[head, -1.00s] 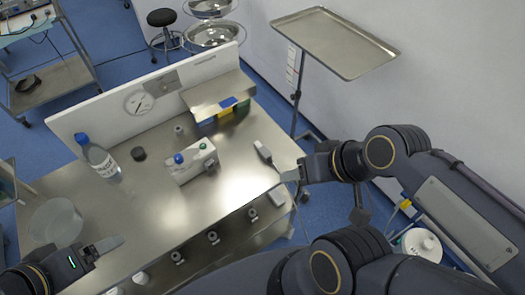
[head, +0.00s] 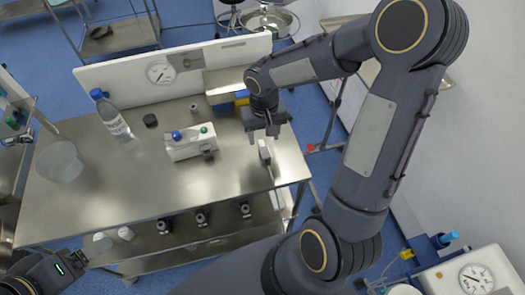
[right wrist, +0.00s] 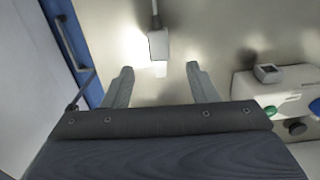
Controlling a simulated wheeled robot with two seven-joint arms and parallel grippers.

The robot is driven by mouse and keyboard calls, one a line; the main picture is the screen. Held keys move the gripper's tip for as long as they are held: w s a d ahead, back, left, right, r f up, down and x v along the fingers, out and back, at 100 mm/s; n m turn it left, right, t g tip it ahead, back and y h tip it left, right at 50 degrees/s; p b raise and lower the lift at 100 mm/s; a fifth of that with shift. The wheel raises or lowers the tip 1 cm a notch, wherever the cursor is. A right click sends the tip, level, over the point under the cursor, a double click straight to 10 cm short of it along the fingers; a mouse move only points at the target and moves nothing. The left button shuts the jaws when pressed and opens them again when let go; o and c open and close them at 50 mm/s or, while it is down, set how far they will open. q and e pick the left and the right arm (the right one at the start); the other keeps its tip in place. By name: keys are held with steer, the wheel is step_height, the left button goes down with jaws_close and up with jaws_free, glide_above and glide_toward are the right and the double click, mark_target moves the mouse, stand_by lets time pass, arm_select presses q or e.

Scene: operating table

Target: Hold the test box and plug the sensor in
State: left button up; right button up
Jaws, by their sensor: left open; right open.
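The test box (head: 190,146) is a white box with a blue and a green knob on top and a dark socket on its right side. It stands on the steel table and shows at the right in the right wrist view (right wrist: 285,88). The sensor (head: 264,152) is a small pale grey plug with a cable, lying right of the box. My right gripper (head: 264,138) is open above it; in the right wrist view the sensor (right wrist: 158,46) lies just ahead of the open fingers (right wrist: 159,72). My left gripper (head: 97,250) is open and empty at the front left.
A blue-capped bottle (head: 112,117), a clear bowl (head: 60,162) and a black puck (head: 150,120) are on the table's left part. A white back panel (head: 120,84) with a gauge and a shelf (head: 225,83) close off the back. The front middle of the table is clear.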

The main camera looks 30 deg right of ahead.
mark_target(264, 150)
step_height(264, 150, down, 7)
steer(key=shift+w+d+r+p, duration=0.1)
steer(key=shift+w+r+p, duration=0.05)
steer(key=shift+p, duration=0.4)
jaws_close()
